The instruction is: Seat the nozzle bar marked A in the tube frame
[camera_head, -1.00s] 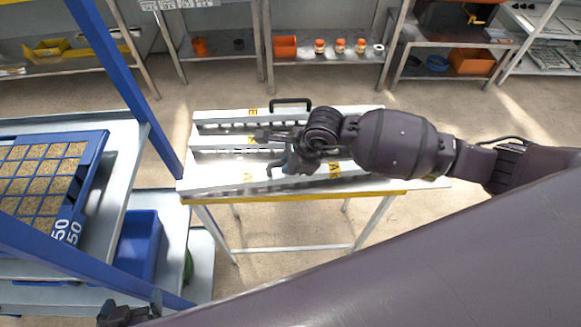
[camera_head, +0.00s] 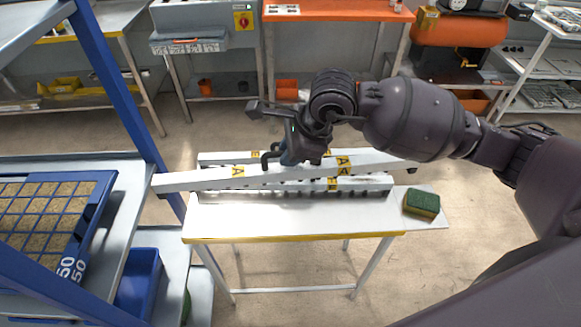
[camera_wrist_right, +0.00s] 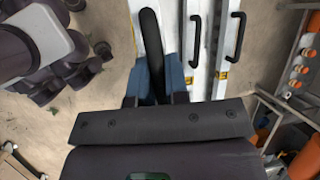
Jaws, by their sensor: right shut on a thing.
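My right gripper (camera_head: 287,157) is shut on the black handle (camera_head: 268,158) of the nozzle bar marked A (camera_head: 200,180). The bar is long and white with yellow A labels and is held above the white table (camera_head: 310,220), slightly slanted in the picture. Its left end reaches close to the blue tube frame (camera_head: 118,85). In the right wrist view the handle (camera_wrist_right: 151,45) lies between the blue fingers (camera_wrist_right: 153,85). The tube frame stands at the left around a blue tray of soil cells (camera_head: 95,205). My left gripper is out of view.
Other white bars (camera_head: 215,158) remain on the table under and behind the held bar; two handled ones (camera_wrist_right: 194,50) show in the wrist view. A green and yellow sponge (camera_head: 421,203) lies at the table's right. A blue bin (camera_head: 138,285) stands below the tray bench.

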